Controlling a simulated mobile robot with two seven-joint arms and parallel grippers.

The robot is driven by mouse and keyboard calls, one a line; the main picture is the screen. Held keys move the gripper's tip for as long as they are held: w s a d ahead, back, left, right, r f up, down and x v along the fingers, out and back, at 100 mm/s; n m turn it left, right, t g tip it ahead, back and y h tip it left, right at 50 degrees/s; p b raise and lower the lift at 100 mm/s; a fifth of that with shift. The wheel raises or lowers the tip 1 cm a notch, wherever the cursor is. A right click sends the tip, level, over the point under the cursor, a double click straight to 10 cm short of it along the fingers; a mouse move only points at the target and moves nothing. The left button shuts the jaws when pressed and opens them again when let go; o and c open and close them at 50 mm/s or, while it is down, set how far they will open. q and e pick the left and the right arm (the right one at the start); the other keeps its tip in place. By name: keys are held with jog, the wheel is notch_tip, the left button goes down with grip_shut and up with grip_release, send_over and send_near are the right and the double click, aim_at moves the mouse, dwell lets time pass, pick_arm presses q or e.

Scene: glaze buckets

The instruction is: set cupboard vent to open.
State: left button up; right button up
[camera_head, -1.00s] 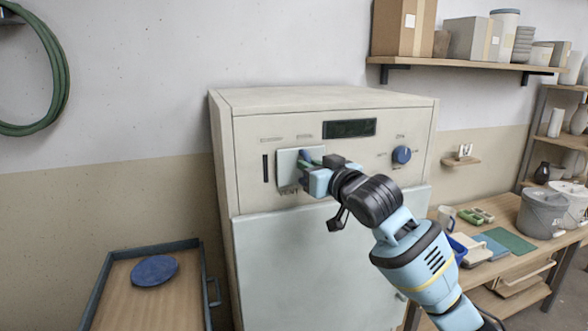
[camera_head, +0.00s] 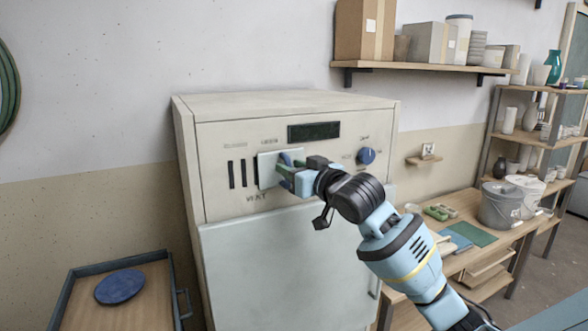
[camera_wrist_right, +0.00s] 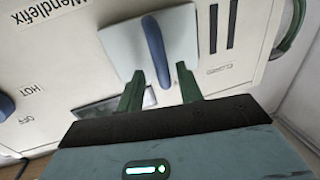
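The cupboard (camera_head: 215,205) is a cream cabinet with a pale door. Its vent is a light sliding plate (camera_head: 267,172) with a blue upright handle (camera_wrist_right: 154,50), above dark lettering. Two dark slots (camera_head: 237,174) show uncovered left of the plate in the head view; they also show in the wrist view (camera_wrist_right: 222,28). My right gripper (camera_head: 290,172) is at the plate. In the right wrist view its green fingers (camera_wrist_right: 161,72) stand apart on either side of the handle's near end, with a gap visible on each side. My left gripper is not in view.
A blue knob (camera_head: 366,156) and a dark display (camera_head: 314,132) are on the same panel. A wooden-topped cart (camera_head: 146,290) with a blue disc stands at left. A workbench (camera_head: 462,200) with buckets is at right. A shelf (camera_head: 420,68) hangs above.

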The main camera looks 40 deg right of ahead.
jog(key=s, duration=0.7)
jog(key=shift+s, duration=0.4)
jog(key=shift+a, duration=0.1)
jog(key=s+a+f+g, duration=0.1)
jog(key=a+f+g, duration=0.1)
jog(key=f, duration=0.9)
jog(key=s+a+f+n+g+y, duration=0.1)
jog(key=a+f, duration=0.2)
jog(key=f, duration=0.8)
jog(key=s+a+f+g, duration=0.2)
jog(key=f, duration=1)
jog(key=s+a+f+n+g, duration=0.1)
jog(key=s+a+f, duration=0.6)
jog(key=s+f, duration=0.3)
jog(key=s+a+f+g+y, duration=0.1)
jog(key=s+a+f+g, duration=0.1)
jog(key=s+a+f, duration=0.6)
jog(key=s+f, duration=0.2)
jog(key=s, duration=0.1)
jog(key=shift+f+n, duration=0.15)
jog(key=shift+n, duration=0.25)
jog(key=shift+s+g, duration=0.15)
jog(key=shift+g, duration=0.15)
